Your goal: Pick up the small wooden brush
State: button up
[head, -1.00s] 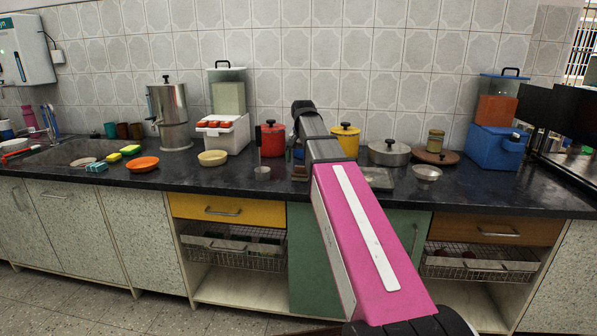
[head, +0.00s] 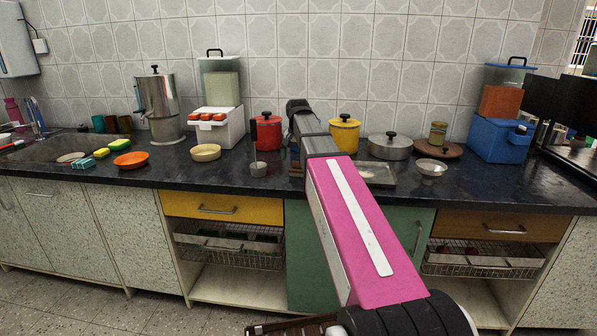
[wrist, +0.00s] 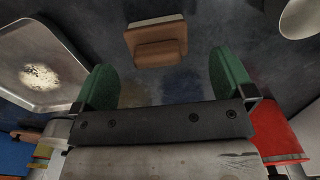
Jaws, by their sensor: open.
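The small wooden brush (wrist: 158,48) lies on the dark counter in the wrist view, at top centre. It has a brown wooden body and a pale strip along its far edge. My gripper (wrist: 162,72) is open, with its two green fingers spread left and right. The brush shows between and just beyond the fingertips, with nothing held. I cannot tell the height of the fingers above the counter. In the head view my pink arm reaches over the counter, and its end hides most of the gripper; I cannot make out the brush clearly there.
A metal tray (wrist: 45,55) lies left of my gripper in the wrist view. A red pot (wrist: 283,140) shows at lower right, and a pale metal cup (wrist: 300,18) at upper right. In the head view a yellow pot (head: 345,135) and a lidded steel pan (head: 390,148) stand behind the tray.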

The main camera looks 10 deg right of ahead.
aim_at(299, 168)
notch_tip(299, 168, down, 5)
jog(key=shift+d+r, duration=0.1)
jog(key=shift+d, duration=0.05)
jog(key=c, duration=0.9)
jog(key=shift+c, duration=0.2)
jog(key=shift+r, duration=0.85)
notch_tip(299, 168, up, 3)
jog(key=shift+f, duration=0.15)
jog(key=s+a+r, duration=0.3)
jog(key=s+r, duration=0.3)
jog(key=s, duration=0.5)
jog(key=shift+s+a+r, duration=0.15)
jog(key=shift+a+r, duration=0.05)
jog(key=shift+r, duration=0.1)
